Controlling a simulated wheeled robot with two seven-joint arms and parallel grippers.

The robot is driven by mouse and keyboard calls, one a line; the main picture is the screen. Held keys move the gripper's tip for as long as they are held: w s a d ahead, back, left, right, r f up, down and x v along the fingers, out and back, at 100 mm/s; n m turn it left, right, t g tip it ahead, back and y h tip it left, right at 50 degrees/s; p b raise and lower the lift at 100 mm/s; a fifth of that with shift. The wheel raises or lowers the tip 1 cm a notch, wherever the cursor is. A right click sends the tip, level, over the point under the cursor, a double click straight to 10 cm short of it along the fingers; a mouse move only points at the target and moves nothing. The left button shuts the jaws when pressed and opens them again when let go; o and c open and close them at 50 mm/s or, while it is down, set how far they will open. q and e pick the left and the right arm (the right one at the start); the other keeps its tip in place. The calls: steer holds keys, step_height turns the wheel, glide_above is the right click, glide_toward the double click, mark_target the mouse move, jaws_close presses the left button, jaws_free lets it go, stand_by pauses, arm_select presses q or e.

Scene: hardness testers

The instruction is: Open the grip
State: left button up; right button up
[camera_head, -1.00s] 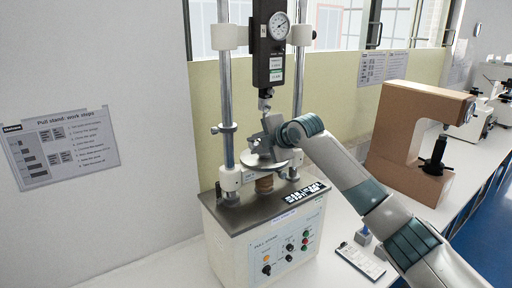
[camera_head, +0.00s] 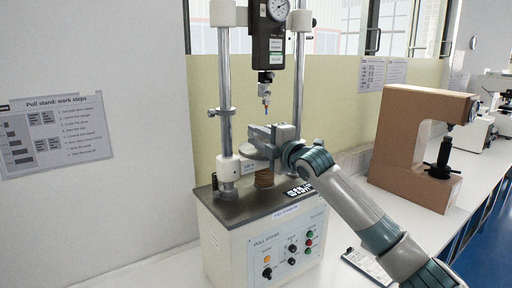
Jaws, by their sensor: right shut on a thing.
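The pull stand (camera_head: 265,240) has a force gauge (camera_head: 268,45) between two posts. A small fitting with a bluish tip (camera_head: 266,96) hangs below the gauge. My right gripper (camera_head: 266,138) is at the stand's lower grip (camera_head: 258,150), above the base. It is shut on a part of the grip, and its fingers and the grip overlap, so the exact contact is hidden. A gap shows between the hanging tip and my gripper. My left gripper is not in view.
A work-steps sign (camera_head: 52,135) is on the wall at left. A brown tester (camera_head: 410,140) stands on the bench at right, with microscopes (camera_head: 490,105) behind. A small card (camera_head: 366,264) lies on the bench near my right arm.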

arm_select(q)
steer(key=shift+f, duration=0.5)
arm_select(e)
steer(key=shift+f, duration=0.15)
steer(key=o, duration=1)
steer(key=shift+o, duration=0.2)
steer(key=shift+s+d, duration=0.1)
steer(key=shift+s+d+b, duration=0.25)
steer(key=shift+s+b, duration=0.05)
steer(key=shift+b, duration=0.15)
arm_select(q)
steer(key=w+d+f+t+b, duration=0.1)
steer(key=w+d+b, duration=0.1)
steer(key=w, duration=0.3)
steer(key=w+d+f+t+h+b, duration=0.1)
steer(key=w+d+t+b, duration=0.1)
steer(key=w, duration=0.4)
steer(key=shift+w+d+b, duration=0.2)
steer(key=shift+b, duration=0.5)
arm_select(e)
steer(key=v, duration=1.6)
steer(key=shift+s+f, duration=0.2)
steer(key=shift+f, duration=0.2)
